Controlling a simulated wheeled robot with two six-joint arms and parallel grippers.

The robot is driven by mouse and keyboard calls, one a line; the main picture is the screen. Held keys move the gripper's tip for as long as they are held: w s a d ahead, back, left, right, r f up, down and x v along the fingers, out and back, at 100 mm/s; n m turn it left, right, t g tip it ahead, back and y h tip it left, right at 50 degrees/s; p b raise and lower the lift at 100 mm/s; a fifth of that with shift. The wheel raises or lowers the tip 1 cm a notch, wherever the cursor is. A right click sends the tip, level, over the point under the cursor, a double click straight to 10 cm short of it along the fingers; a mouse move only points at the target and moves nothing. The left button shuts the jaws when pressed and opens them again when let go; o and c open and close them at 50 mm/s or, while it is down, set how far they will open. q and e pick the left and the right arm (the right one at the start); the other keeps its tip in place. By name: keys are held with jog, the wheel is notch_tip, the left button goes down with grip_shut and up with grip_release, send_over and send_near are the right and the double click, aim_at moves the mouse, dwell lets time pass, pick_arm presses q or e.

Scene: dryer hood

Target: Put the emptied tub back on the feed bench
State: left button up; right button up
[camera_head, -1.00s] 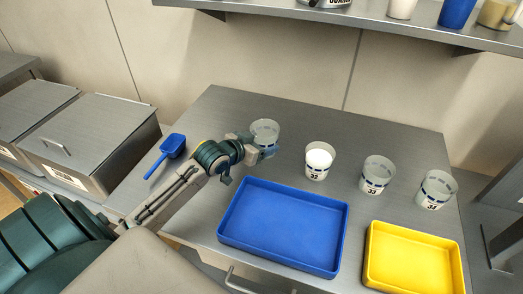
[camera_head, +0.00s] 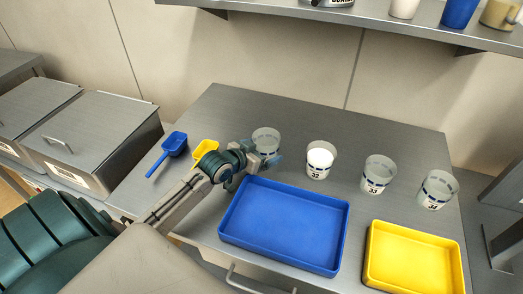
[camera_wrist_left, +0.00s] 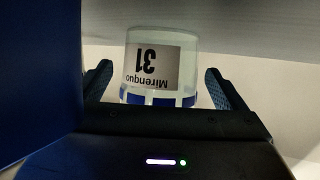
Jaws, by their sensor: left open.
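The clear tub (camera_head: 266,137) with a blue band stands upright on the grey feed bench (camera_head: 235,108), at the left of a row of tubs. In the left wrist view the same tub (camera_wrist_left: 160,62) shows its label, number 31, upside down. No white fill shows in it. My left gripper (camera_head: 266,159) is open at the front of this tub. In the wrist view its two fingers stand apart on either side of the tub, with gaps visible. The gripper hides the tub's lower front in the head view. My right gripper is not in view.
Tub 32 (camera_head: 319,160) holds white material; tubs 33 (camera_head: 377,176) and 34 (camera_head: 435,190) stand further right. A blue tray (camera_head: 284,261) and a yellow tray (camera_head: 415,282) lie in front. A blue scoop (camera_head: 174,144) and yellow scoop (camera_head: 205,150) lie left. A shelf (camera_head: 350,19) hangs above.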

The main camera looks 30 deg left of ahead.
pick_arm(q)
jog(key=shift+r, duration=0.15)
jog(key=shift+s, duration=0.25)
jog(key=v, duration=0.9)
jog(key=shift+s+a+r+p, duration=0.1)
jog(key=shift+s+r+p, duration=0.1)
jog(key=shift+p, duration=0.2)
jog(key=shift+s+a+r, duration=0.1)
jog(key=shift+s+r, duration=0.1)
jog(key=shift+s, duration=0.45)
jog(key=shift+s+r+p, duration=0.1)
jog(key=shift+s+p, duration=0.2)
